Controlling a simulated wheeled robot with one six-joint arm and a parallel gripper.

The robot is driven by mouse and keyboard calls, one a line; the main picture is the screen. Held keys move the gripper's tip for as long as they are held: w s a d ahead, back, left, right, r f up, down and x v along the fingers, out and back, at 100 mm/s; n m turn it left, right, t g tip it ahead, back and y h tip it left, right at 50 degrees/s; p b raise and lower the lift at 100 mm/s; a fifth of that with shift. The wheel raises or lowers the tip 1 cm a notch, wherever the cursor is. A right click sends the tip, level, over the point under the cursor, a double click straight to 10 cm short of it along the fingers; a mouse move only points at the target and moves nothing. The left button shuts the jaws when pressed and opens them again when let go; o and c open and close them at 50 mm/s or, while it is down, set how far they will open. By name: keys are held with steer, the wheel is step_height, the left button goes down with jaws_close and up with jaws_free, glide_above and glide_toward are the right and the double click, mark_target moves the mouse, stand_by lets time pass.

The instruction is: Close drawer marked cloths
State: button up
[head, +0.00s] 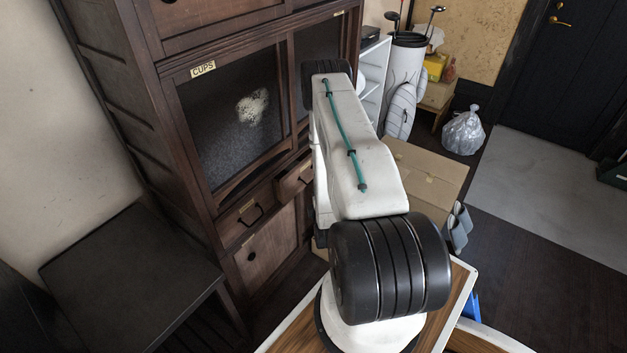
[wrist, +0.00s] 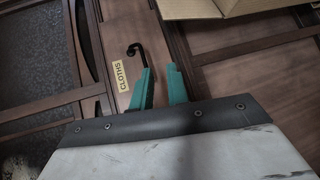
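The drawer marked CLOTHS (wrist: 119,40) shows in the wrist view as a narrow brown wooden front with a yellow label (wrist: 121,76) and a black hooked handle (wrist: 137,50). My gripper (wrist: 162,76) has two green fingers with a gap between them and nothing visible in it. The left fingertip is just below the handle, close to the drawer front; I cannot tell whether they touch. In the head view a small drawer (head: 294,178) beside my arm appears to stand out from the cabinet; its label is not readable. My arm hides the gripper there.
The dark wooden cabinet (head: 184,122) has a sliding door labelled CUPS (head: 203,69) and another small drawer (head: 245,219) with a black handle. A dark low table (head: 130,275) stands at left. A cardboard box (head: 425,172) lies right of my arm; cardboard also shows in the wrist view (wrist: 195,8).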

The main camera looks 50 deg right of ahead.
steer(key=shift+n+t+h, duration=0.3)
steer(key=shift+n+t, duration=0.1)
steer(key=shift+n, duration=0.1)
steer(key=x, duration=0.2)
steer(key=r+x, duration=0.1)
steer(key=x, duration=0.2)
steer(key=r+x, duration=0.1)
steer(key=x, duration=0.2)
steer(key=shift+w+d, duration=0.1)
jaws_close()
